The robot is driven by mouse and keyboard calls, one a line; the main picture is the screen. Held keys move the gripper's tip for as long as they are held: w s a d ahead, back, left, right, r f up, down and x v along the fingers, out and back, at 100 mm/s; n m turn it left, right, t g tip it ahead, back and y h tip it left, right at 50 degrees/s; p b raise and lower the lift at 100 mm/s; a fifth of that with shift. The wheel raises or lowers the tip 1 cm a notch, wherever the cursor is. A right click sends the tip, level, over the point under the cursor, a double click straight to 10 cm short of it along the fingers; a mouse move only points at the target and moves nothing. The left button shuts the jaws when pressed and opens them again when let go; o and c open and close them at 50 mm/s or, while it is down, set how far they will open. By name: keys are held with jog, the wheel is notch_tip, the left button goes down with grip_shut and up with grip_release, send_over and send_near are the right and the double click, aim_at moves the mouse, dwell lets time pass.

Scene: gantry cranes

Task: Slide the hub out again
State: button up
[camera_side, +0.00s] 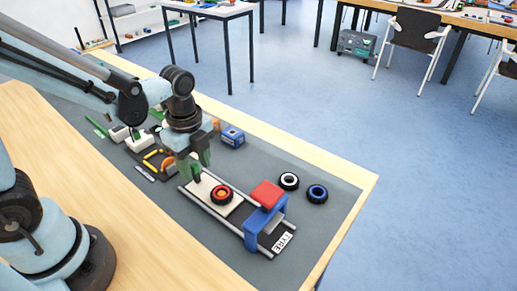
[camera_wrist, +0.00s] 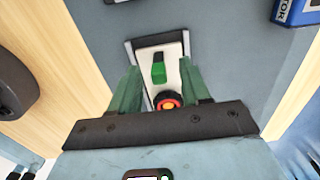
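A red and orange hub (camera_side: 221,194) sits inside a black tyre on a white sled (camera_side: 200,190), which lies between two grey rails left of the blue gantry (camera_side: 253,217). The hub also shows in the wrist view (camera_wrist: 168,103), partly hidden by my gripper. A green handle (camera_wrist: 158,70) stands on the sled beside the hub. My gripper (camera_side: 196,168) points down over the sled's left end. In the wrist view its green fingers (camera_wrist: 160,78) are apart, on either side of the handle, with gaps visible. I cannot tell how low the fingertips are.
A blue box (camera_side: 231,136) and several small parts lie on the grey mat.

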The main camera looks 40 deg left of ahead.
jog(key=shift+r, duration=3.5)
jog(key=n, duration=0.1)
jog(key=n+t, duration=0.1)
jog(key=n, duration=0.1)
jog(key=shift+s+a+r, duration=0.25)
jog(key=shift+r, duration=0.05)
jog(key=n+t, duration=0.2)
jog(key=n, duration=0.3)
jog(key=a+r+n+t, duration=0.1)
jog(key=n+t, duration=0.1)
jog(key=n, duration=0.3)
jog(key=r+n+t, duration=0.1)
jog(key=n+t, duration=0.1)
jog(key=n, duration=0.3)
jog(key=shift+s+a, duration=0.35)
